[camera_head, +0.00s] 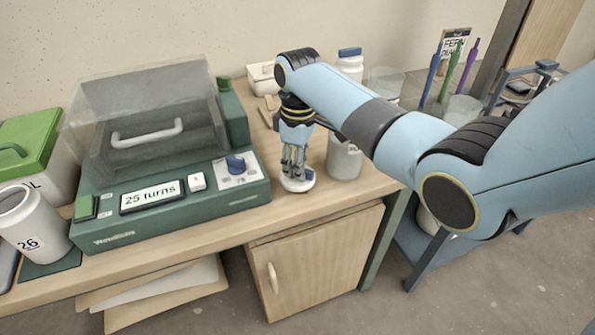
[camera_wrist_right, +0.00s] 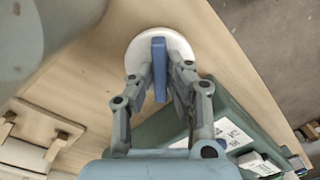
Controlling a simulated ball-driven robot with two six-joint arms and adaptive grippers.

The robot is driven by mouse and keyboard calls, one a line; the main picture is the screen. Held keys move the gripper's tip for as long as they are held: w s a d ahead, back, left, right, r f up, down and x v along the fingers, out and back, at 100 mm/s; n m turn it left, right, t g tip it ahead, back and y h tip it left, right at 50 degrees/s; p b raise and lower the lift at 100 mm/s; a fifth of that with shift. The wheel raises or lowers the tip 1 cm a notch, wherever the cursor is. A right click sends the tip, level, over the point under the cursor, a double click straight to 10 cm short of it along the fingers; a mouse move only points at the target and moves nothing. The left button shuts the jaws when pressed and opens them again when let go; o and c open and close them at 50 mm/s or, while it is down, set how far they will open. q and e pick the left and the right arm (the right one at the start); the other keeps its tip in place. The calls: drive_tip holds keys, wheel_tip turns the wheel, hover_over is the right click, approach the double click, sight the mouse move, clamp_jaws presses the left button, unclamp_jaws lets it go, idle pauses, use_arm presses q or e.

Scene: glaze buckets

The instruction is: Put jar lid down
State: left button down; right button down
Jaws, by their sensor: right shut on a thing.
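The jar lid (camera_head: 300,184) is a round white disc with a blue bar handle. In the head view it is low over the wooden worktop, near the front edge, to the right of the green machine. I cannot tell whether it touches the wood. My right gripper (camera_head: 294,172) points down and is shut on the lid's handle, hiding part of it. In the right wrist view the lid (camera_wrist_right: 180,42) shows beyond the fingertips of the right gripper (camera_wrist_right: 159,80), the blue handle between them. My left gripper is not in view.
The green machine (camera_head: 160,219) with a clear hood and "25 turns" display stands left of the lid. A whitish jar (camera_head: 344,160) stands close on the right. The worktop (camera_head: 245,226) ends just in front. A white jar marked 26 (camera_head: 32,228) is far left.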

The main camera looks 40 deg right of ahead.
drive_tip(key=shift+f, duration=0.8)
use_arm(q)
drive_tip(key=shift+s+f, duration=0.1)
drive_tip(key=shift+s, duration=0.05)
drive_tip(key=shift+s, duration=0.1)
use_arm(e)
drive_tip(key=c, duration=1.3)
unclamp_jaws()
drive_tip(key=shift+f, duration=0.1)
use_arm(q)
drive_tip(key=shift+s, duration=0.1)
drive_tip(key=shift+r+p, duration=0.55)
use_arm(e)
wheel_tip(320, 180, up, 12)
drive_tip(key=shift+w+d+r, duration=0.1)
drive_tip(key=shift+r, duration=0.05)
